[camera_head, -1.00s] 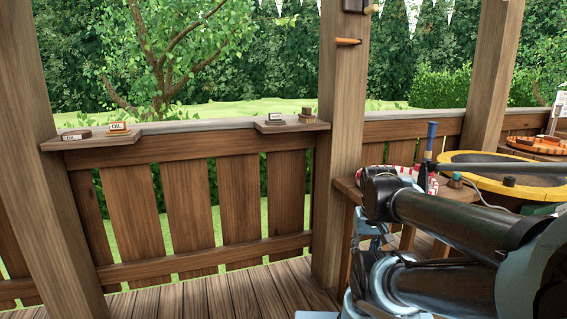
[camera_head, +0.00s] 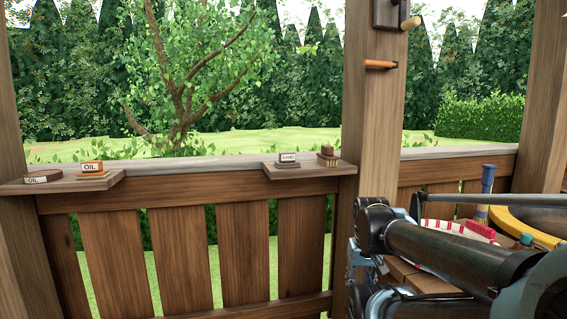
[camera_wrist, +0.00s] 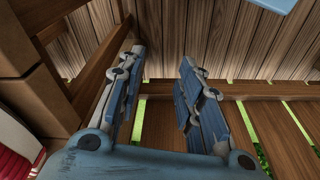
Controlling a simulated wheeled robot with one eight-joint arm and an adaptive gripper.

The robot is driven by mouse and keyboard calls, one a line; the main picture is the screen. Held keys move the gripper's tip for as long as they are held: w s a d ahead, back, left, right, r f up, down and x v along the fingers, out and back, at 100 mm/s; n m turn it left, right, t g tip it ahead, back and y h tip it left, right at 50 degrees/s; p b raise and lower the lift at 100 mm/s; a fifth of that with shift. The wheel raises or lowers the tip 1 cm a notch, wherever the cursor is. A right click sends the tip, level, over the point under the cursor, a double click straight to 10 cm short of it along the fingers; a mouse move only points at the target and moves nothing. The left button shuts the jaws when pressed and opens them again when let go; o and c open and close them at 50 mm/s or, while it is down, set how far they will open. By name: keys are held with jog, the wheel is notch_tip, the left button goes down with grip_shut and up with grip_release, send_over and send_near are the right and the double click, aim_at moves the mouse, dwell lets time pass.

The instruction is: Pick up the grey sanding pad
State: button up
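The grey sanding pad (camera_head: 288,165) appears as a dark grey block under a small white "SAND" label (camera_head: 289,157). It sits on the right-hand shelf (camera_head: 300,172) of the railing in the head view. My gripper (camera_wrist: 162,62) shows in the wrist view with its two fingers spread apart and nothing between them. It points at wooden planks and the railing, and the pad is not in that view. In the head view my arm is at the lower right, below and to the right of the pad, well apart from it.
A small brown brush (camera_head: 328,156) stands just right of the pad. A thick wooden post (camera_head: 372,120) rises at the shelf's right end. Orange and dark "OIL" items (camera_head: 92,168) lie on the left shelf (camera_head: 75,184). The railing top between the shelves is clear.

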aim_at(287, 156)
jog(key=shift+w, duration=0.3)
jog(key=shift+o, duration=0.6)
